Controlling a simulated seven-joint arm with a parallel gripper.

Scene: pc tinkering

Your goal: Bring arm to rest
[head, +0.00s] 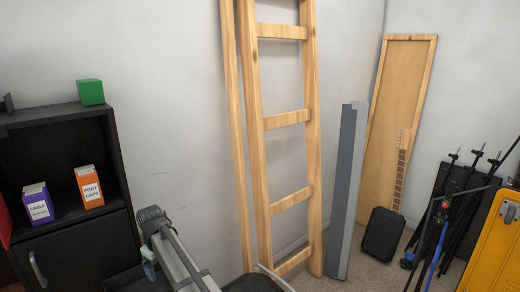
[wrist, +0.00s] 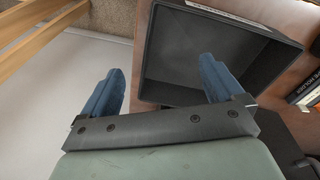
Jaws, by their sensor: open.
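My gripper (wrist: 158,70) shows in the wrist view with its two blue fingers spread wide apart. Nothing is between them. A dark open box (wrist: 215,52) lies beyond the fingertips, on a brown surface (wrist: 290,12), and its visible inside looks empty. The right finger overlaps the box's near edge in the picture; I cannot tell the distance between them. The head view does not clearly show the gripper's fingers.
A black shelf unit (head: 70,155) stands left, holding a purple box (head: 38,205), an orange box (head: 89,187) and a green block (head: 90,92). A wooden ladder (head: 286,119) leans on the wall.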

